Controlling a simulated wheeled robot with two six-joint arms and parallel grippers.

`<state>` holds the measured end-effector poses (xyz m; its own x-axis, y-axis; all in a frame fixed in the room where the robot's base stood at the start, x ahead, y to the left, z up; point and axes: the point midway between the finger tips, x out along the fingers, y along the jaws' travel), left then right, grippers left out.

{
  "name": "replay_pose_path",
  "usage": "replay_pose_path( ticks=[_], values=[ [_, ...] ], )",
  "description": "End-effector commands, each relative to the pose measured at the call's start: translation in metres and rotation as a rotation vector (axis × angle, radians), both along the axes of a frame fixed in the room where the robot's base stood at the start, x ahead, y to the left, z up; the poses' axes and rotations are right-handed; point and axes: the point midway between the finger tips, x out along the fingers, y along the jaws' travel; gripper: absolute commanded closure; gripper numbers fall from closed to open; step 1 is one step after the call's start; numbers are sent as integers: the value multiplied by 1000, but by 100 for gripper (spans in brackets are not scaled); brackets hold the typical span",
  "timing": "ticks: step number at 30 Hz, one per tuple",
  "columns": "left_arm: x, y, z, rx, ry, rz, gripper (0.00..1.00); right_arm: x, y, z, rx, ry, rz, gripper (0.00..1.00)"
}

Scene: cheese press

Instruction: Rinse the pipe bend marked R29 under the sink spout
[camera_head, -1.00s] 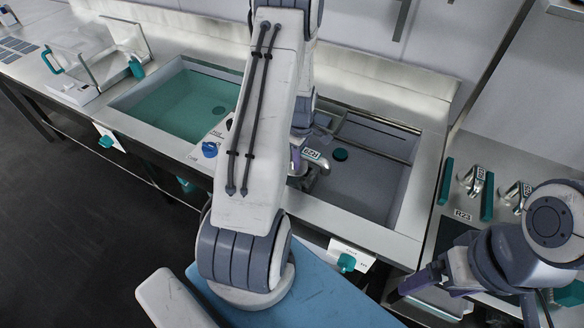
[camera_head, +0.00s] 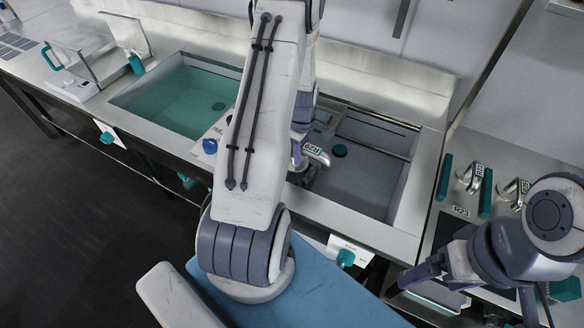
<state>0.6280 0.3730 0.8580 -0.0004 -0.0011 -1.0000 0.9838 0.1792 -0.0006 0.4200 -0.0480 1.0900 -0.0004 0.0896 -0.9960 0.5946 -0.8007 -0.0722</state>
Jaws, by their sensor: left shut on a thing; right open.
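My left gripper (camera_head: 297,157) is shut on a metal pipe bend (camera_head: 321,164) whose white label appears to read R29. It holds the bend over the near left part of the grey right-hand sink basin (camera_head: 372,180). My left arm covers part of the gripper and the middle of the sink. I cannot make out the sink spout; it may be behind that arm. My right gripper (camera_head: 412,280), with purple fingers, is open and empty in front of the counter at the lower right.
The left basin (camera_head: 172,108) looks teal inside. A blue knob (camera_head: 210,146) sits between the basins. Other metal bends (camera_head: 472,177) stand between teal holders at the right, near an R23 label (camera_head: 461,211). A clear-lidded box (camera_head: 85,65) stands at the far left.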

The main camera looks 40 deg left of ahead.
Motion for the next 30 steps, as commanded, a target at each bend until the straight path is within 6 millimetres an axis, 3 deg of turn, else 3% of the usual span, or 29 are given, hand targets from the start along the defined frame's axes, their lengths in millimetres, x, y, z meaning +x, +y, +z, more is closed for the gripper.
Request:
replay_pose_path(
  ticks=[5,30],
  values=[
    [1,0,7,1,-2,0,100,0,0,6,0,0,0,12],
    [-1,-6,103,1,-2,0,100,0,0,83,0,0,-3,12]
  ],
)
